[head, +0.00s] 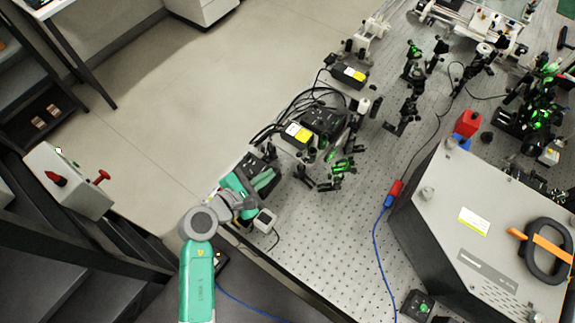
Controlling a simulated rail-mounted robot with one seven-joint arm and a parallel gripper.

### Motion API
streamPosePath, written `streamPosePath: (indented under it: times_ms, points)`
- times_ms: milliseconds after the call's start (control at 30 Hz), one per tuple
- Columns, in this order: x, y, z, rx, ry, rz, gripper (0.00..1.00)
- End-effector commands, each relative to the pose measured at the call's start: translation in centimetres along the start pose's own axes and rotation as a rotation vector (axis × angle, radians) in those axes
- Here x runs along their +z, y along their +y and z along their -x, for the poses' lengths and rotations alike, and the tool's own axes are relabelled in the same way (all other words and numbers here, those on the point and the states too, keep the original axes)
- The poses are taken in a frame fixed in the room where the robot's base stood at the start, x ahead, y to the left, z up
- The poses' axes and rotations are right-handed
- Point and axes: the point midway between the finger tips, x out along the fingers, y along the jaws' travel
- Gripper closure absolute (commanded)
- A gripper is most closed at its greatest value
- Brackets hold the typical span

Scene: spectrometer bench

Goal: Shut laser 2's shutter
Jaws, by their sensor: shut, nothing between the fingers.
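Two black boxes with yellow labels stand along the left edge of the optical bench: one farther back (350,74) and a nearer one (298,132) beside a larger black unit (326,120) with looped cables. They look like lasers, but I cannot read which is laser 2, and no shutter can be made out clearly. My teal arm reaches in from the bottom.
The perforated bench (330,225) holds several black optic mounts with green light (342,165). A large grey enclosure (470,230) fills the right. A small white box (265,220) sits near my wrist. A blue cable (377,250) crosses the front. Floor lies open at left.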

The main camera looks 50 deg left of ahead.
Motion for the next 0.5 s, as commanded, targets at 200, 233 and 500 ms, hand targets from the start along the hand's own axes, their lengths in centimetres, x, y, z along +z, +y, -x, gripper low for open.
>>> streamPosePath:
  times_ms: [200,233,500]
  points:
    - [-1.42,-0.43,0.45,0.000,0.005,0.074,1.00]
    - [-1.39,-0.42,0.45,0.000,0.005,0.073,1.00]
    - [-1.27,-0.34,-0.44,0.000,0.003,0.068,1.00]
